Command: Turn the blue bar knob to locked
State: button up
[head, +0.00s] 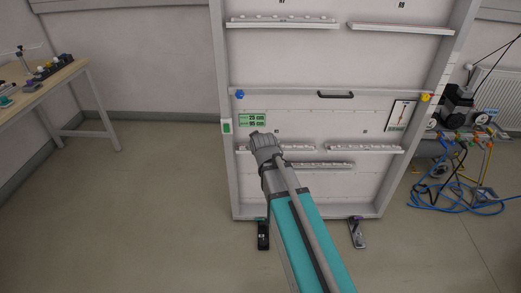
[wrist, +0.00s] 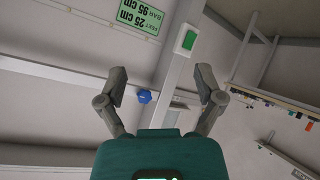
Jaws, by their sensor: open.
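The blue bar knob (head: 239,95) sits at the upper left of the panel, on the white frame, in the head view. In the wrist view the blue knob (wrist: 144,97) shows between my open fingers, nearer the left one and farther off. My gripper (head: 264,139) is in front of the panel in the head view, below and right of the knob. In the wrist view my gripper (wrist: 162,82) is open and empty, with its two fingers apart. The knob's marking for locked cannot be made out.
A yellow knob (head: 425,97) is on the frame's right side. A black handle (head: 335,94) is between the knobs. A green switch (head: 227,127) is on the left post, below the blue knob. A green sign (head: 252,119) is beside it. A wooden table (head: 40,84) stands left.

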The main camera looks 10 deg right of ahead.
jog(key=s+m+g+p, duration=0.1)
jog(key=s+g+p, duration=0.2)
jog(key=s, duration=0.4)
jog(key=shift+a+m+g+p, duration=0.2)
jog(key=shift+m+g+p, duration=0.1)
jog(key=shift+g+p, duration=0.1)
jog(key=shift+f, duration=0.1)
jog(key=s+r+m+g+p, duration=0.1)
jog(key=s+r+g+p, duration=0.1)
jog(key=s, duration=0.5)
jog(key=s+a+r+m+g+y+p, duration=0.1)
jog(key=s+r+g+p, duration=0.1)
jog(key=s+g+p, duration=0.3)
jog(key=s+p, duration=0.1)
jog(key=s, duration=0.2)
jog(key=shift+s+a+r+m, duration=0.15)
jog(key=shift+s+r+m, duration=0.1)
jog(key=shift+s+m, duration=0.05)
dwell(1.0)
